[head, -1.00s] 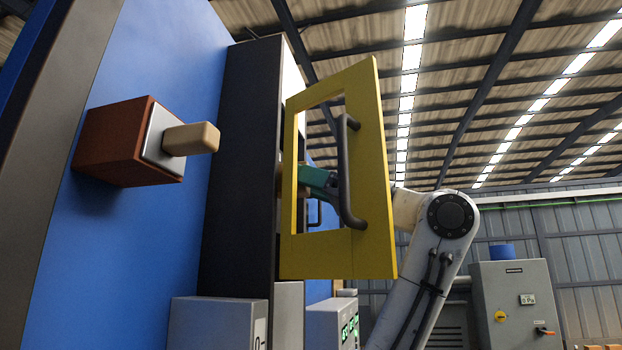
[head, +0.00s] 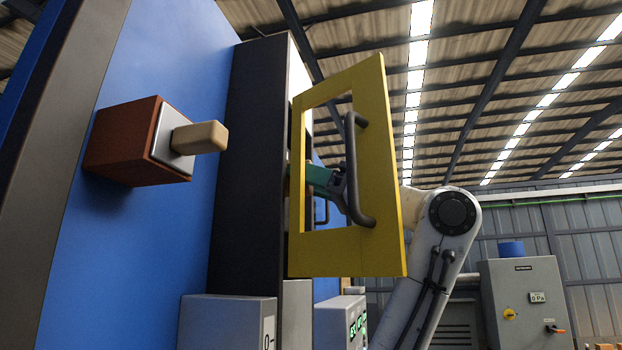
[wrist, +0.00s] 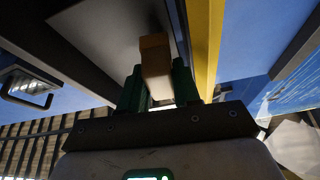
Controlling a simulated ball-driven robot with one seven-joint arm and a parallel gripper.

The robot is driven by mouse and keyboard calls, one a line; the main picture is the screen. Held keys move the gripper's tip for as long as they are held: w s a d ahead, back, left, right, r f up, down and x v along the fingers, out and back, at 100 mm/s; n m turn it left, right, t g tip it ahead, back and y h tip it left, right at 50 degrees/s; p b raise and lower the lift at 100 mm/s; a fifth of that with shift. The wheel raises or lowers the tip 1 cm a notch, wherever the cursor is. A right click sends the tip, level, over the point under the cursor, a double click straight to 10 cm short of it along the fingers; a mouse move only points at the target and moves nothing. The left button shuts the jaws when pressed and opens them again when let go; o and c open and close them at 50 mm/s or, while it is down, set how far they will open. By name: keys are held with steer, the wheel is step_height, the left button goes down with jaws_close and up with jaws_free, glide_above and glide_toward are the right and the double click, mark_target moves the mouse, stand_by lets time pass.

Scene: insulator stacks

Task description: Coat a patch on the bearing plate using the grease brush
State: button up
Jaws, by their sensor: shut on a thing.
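My gripper (wrist: 157,88) has green fingers shut on a tan-brown block-shaped piece, apparently the grease brush (wrist: 155,52). The brush points away from the wrist toward a grey plate (wrist: 95,30), perhaps the bearing plate, inside a dark-edged recess. I cannot tell whether the brush touches it. In the head view my gripper (head: 322,178) shows teal through the opening of a yellow frame, and the brush end is mostly hidden behind the frame and dark cabinet side. No coated patch can be made out.
The yellow framed door (head: 385,200) with a dark handle (head: 351,170) stands open close to my gripper, and its yellow edge (wrist: 206,45) runs right beside the fingers. A red-brown box (head: 120,140) with a tan peg (head: 200,137) juts from the blue wall. Grey boxes (head: 230,322) stand below.

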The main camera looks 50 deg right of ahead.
steer(key=shift+w+a, duration=0.2)
steer(key=shift+w, duration=0.35)
steer(key=shift+w+d+p, duration=1.1)
steer(key=shift+w+d, duration=0.2)
steer(key=shift+d, duration=2.15)
steer(key=shift+s+a+r+b, duration=0.1)
steer(key=shift+s+a+b, duration=0.4)
steer(key=shift+a, duration=0.6)
steer(key=shift+s+a+r+b, duration=0.15)
steer(key=shift+s+a+b, duration=0.3)
steer(key=shift+a, duration=0.7)
steer(key=shift+s+a+r+b, duration=0.1)
steer(key=shift+s+a+b, duration=0.35)
steer(key=shift+a, duration=0.65)
steer(key=shift+w+a, duration=0.1)
steer(key=shift+a, duration=0.05)
steer(key=shift+r+p, duration=0.3)
steer(key=shift+r, duration=0.25)
steer(key=w+d+p, duration=0.2)
steer(key=d, duration=0.5)
steer(key=shift+w, duration=0.35)
